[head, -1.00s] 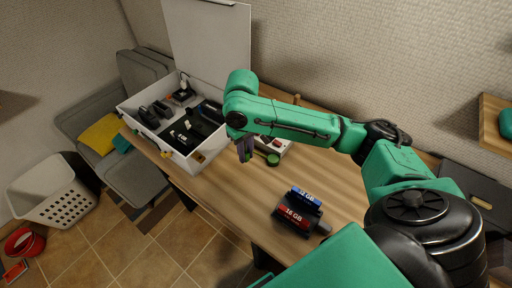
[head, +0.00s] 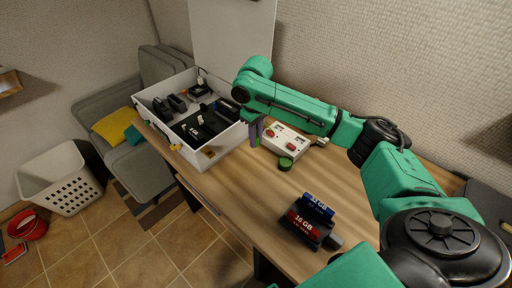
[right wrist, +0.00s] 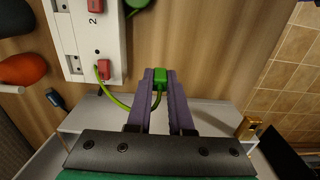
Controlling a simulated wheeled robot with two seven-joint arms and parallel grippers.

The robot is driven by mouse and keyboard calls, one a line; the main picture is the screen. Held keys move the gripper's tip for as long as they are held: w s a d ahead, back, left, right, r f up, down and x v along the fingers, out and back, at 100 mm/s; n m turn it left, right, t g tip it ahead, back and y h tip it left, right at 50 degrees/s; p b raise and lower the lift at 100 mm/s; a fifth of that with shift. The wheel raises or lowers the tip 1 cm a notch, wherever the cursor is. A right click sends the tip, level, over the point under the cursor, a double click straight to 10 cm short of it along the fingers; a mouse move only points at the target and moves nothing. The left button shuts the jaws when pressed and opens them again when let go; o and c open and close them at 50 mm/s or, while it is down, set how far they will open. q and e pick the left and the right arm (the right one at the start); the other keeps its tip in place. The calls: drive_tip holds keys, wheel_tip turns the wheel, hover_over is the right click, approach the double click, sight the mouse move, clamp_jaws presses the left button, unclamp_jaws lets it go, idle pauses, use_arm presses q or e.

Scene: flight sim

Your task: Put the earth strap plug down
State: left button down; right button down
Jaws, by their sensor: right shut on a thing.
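The earth strap plug (right wrist: 160,78) is a small green block between the purple fingers of my right gripper (right wrist: 161,72). A green cable runs from it to the white panel (right wrist: 88,35), near a red switch. In the head view my right gripper (head: 256,136) points down over the table, beside the white panel (head: 293,134) and the open white case. Its fingers are shut on the plug, of which only a little green shows there. I cannot tell the height of the plug above the table. My left gripper is not in view.
The open white case (head: 196,160) holds dark items at the table's left end. A green round piece (head: 286,163) lies in front of the panel. A dark block holder with 16 GB and 32 GB blocks (head: 304,227) stands nearer me. Bare wood (head: 243,190) lies between them.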

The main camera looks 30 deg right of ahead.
wheel_tip(320, 180, down, 4)
drive_tip(key=shift+d+f, duration=0.1)
drive_tip(key=shift+f, duration=0.1)
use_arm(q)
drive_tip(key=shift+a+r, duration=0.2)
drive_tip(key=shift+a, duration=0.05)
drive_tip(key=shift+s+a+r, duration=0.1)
use_arm(e)
drive_tip(key=shift+f, duration=0.2)
drive_tip(key=shift+f+p, duration=0.15)
drive_tip(key=shift+p, duration=0.15)
drive_tip(key=c, duration=0.8)
unclamp_jaws()
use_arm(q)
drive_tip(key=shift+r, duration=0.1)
